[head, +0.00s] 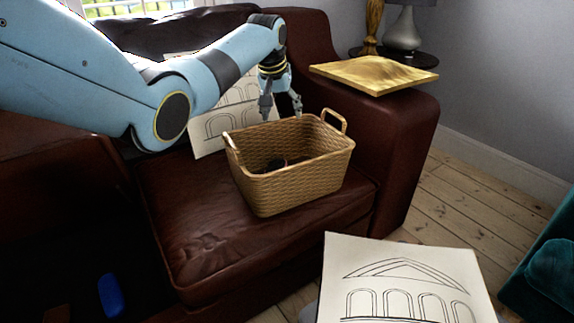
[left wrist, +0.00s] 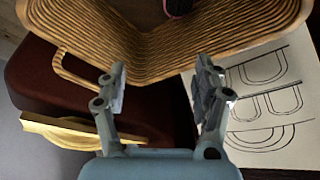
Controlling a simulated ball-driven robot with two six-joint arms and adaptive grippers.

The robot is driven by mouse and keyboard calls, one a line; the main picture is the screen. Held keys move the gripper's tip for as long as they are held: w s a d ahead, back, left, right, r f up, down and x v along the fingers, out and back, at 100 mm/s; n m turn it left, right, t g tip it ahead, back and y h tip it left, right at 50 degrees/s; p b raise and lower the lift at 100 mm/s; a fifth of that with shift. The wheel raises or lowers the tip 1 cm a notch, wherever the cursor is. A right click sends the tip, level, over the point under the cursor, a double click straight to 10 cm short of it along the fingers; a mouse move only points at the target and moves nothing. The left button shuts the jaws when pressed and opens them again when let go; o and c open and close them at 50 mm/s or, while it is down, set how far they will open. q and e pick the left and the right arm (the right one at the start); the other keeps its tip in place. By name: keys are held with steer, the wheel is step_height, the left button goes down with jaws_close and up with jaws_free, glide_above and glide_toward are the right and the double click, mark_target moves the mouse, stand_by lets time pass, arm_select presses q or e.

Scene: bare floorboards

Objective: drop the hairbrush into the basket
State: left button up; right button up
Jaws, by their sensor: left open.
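The wicker basket (head: 290,190) stands upright on the seat of a dark red leather sofa, with a handle at each end. A dark object with a reddish part, apparently the hairbrush (head: 275,165), lies inside it, partly hidden by the basket's front wall. In the left wrist view a dark, pink-edged piece of it (left wrist: 178,7) shows at the top edge. My left gripper (head: 282,108) is open and empty, pointing down by the basket's far rim. In the left wrist view its fingers (left wrist: 160,78) are spread apart, with the basket wall (left wrist: 150,50) beyond them. My right gripper is not in view.
A drawing sheet (head: 205,137) leans behind the basket. A wooden board (head: 375,73) lies on the sofa arm, with a lamp (head: 402,35) behind. Another drawing (head: 405,285) is at the front. A blue object (head: 110,295) lies lower left. Floorboards at right are clear.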

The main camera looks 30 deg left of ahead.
arm_select(q)
steer(key=v, duration=1.2)
